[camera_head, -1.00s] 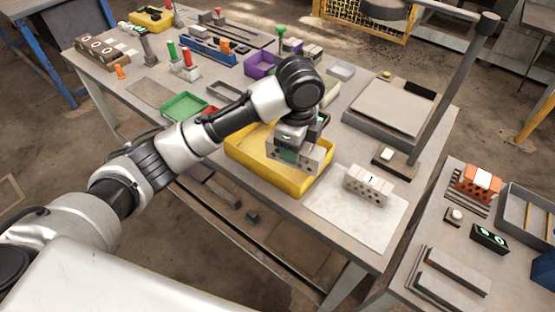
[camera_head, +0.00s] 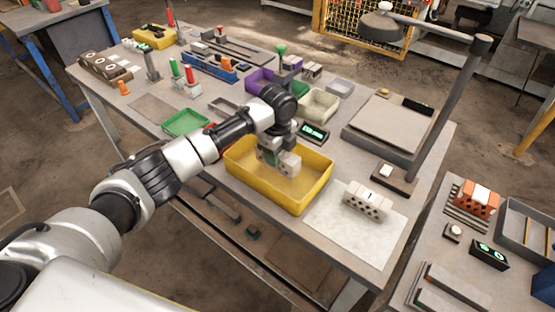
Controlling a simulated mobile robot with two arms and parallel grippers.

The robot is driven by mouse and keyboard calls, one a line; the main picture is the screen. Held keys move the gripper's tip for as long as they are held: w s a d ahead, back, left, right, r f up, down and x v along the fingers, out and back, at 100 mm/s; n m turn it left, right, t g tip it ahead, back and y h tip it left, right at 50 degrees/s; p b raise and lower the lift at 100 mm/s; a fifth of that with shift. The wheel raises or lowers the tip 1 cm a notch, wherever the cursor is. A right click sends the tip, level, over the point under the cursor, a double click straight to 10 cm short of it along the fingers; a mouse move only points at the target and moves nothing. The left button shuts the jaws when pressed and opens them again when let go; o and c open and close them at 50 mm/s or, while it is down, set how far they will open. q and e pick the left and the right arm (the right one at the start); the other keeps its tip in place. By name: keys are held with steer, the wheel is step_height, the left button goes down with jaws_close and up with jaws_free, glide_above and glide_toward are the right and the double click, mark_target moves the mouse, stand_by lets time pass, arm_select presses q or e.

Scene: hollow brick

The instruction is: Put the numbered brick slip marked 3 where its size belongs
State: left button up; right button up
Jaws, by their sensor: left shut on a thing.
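My left gripper (camera_head: 275,153) is shut on a small pale grey brick slip (camera_head: 289,163). The slip is over the yellow tray (camera_head: 297,208), near its far side; I cannot tell whether it touches the tray floor. No number is readable on it, and the fingers cover part of it. A pale grey hollow brick (camera_head: 366,200) with holes in its side and a dark mark on top lies on the light mat (camera_head: 350,237), right of the tray. My right gripper is not in view.
A small display (camera_head: 314,132) stands just behind the tray. Purple (camera_head: 260,81), green (camera_head: 185,122) and cream (camera_head: 318,104) bins stand around the arm. A scale-like plate (camera_head: 392,122) and a lamp post (camera_head: 450,100) are to the right. The mat's front is clear.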

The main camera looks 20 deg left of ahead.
arm_select(q)
step_height(320, 180, down, 2)
steer(key=shift+f, duration=0.5)
steer(key=shift+f, duration=0.15)
steer(key=o, duration=1.2)
steer(key=shift+c, duration=0.2)
steer(key=shift+r, duration=0.45)
step_height(320, 180, up, 11)
steer(key=shift+r+b, duration=0.2)
steer(key=shift+b, duration=0.2)
steer(key=shift+s, duration=0.1)
